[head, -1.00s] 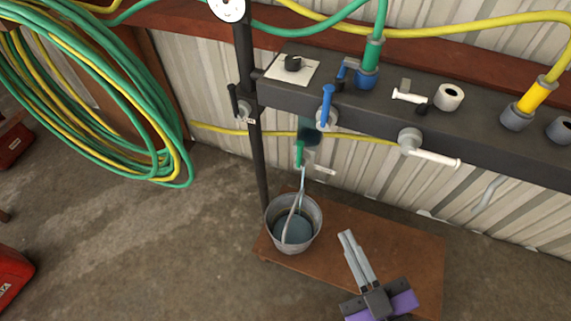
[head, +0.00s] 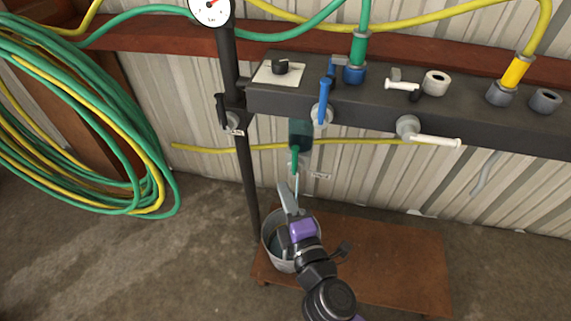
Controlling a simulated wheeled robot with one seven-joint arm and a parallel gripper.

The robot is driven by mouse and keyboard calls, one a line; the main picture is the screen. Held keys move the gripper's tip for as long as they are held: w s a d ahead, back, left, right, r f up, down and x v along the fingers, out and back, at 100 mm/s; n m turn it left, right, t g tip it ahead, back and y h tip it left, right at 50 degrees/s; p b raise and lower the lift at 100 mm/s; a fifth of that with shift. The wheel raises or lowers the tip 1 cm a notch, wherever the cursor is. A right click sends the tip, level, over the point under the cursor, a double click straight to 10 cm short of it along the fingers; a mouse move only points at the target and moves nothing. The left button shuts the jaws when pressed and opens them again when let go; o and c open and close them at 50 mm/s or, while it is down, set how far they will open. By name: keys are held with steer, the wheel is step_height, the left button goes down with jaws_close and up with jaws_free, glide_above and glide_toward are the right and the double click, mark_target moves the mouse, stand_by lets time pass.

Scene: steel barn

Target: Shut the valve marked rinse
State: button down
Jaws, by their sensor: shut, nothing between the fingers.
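Several lever valves sit on and around a dark manifold bar (head: 300,103); I cannot read which is marked rinse. A green lever (head: 295,161) hangs down below the bar, with a small tag (head: 321,176) beside it. A blue lever (head: 325,98) stands upright on the bar's front, and a white lever (head: 436,140) points right. A black lever (head: 222,111) with a small tag is on the post at left. My gripper (head: 287,190) is shut and empty, pointing up just below the green lever. I cannot tell whether it touches it. It partly hides the bucket and the water stream.
A metal bucket (head: 270,240) stands on a low brown board (head: 390,255). A gauge (head: 211,8) tops the black post (head: 247,180). Green and yellow hoses (head: 130,195) hang coiled at left. A yellow hose (head: 205,149) runs behind the valves.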

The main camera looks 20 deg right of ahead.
mark_target(295, 161)
stand_by(0.3)
steer(key=w+d+p, duration=0.2)
steer(key=w+d, duration=0.2)
steer(key=w, duration=0.4)
steer(key=shift+d+p, duration=0.25)
steer(key=shift+p, duration=0.15)
steer(key=shift+d+f+b, duration=0.1)
steer(key=shift+f+b, duration=0.1)
steer(key=shift+b, duration=0.55)
